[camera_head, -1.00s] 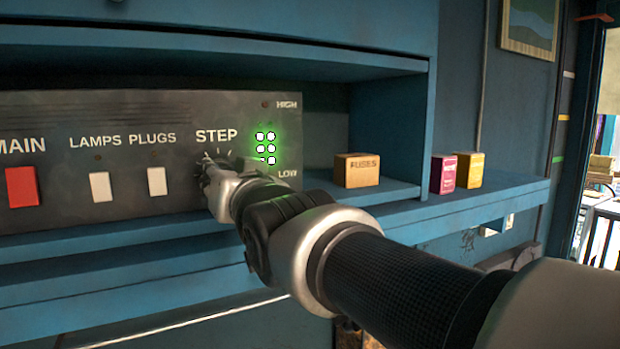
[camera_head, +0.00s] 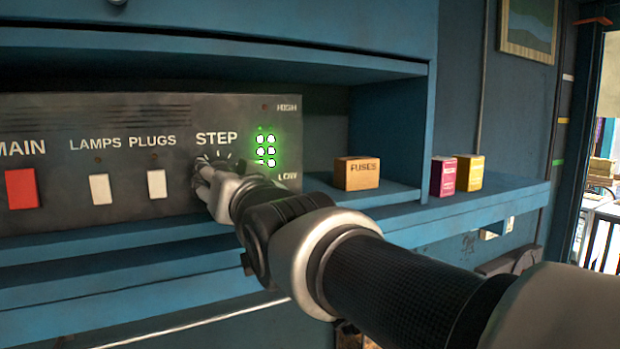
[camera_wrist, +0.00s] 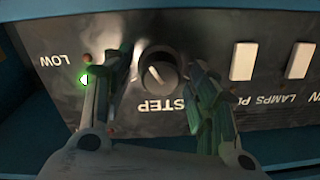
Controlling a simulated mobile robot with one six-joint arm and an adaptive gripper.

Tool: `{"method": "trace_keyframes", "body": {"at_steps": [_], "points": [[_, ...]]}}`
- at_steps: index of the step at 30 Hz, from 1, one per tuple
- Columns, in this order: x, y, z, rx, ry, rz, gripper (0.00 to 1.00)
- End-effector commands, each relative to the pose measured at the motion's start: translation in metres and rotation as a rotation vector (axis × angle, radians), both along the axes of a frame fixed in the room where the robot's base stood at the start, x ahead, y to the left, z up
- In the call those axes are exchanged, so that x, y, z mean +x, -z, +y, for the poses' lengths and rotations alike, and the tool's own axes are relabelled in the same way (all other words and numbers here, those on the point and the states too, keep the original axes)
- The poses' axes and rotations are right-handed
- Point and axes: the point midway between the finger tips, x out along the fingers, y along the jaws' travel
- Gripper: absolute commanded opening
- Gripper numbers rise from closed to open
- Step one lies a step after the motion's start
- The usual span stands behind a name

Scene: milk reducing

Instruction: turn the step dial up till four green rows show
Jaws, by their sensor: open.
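The step dial (camera_wrist: 158,73) is a round black knob with a pale pointer mark, above the upside-down STEP label in the wrist view. My gripper (camera_wrist: 157,68) is open, with one finger on each side of the dial and a visible gap to it. In the head view my gripper (camera_head: 203,170) is at the panel below the STEP label and hides most of the dial. The green lights (camera_head: 265,151) show 3 lit rows between HIGH and LOW; the lowest is nearest my arm. One green light (camera_wrist: 86,79) shows beside a finger in the wrist view.
The grey panel (camera_head: 120,120) also carries a red MAIN switch (camera_head: 22,188) and white LAMPS (camera_head: 100,188) and PLUGS (camera_head: 157,183) switches. A FUSES box (camera_head: 356,173) stands on the shelf to the right, with pink (camera_head: 443,176) and yellow (camera_head: 469,173) boxes beyond it.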

Motion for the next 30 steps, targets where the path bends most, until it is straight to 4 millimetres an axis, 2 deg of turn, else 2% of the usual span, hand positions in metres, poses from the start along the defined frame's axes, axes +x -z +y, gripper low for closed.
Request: {"method": "trace_keyframes", "body": {"at_steps": [8, 11, 24, 30], "points": [[-0.001, 0.0, -0.001, 0.0, 0.0, 0.0, 0.54], [-0.008, -0.001, -0.005, 0.001, 0.001, -0.002, 0.54], [-0.08, 0.001, -0.053, 0.002, 0.001, -0.002, 0.54], [-0.097, 0.002, -0.065, 0.0, 0.0, 0.0, 0.54]]}}
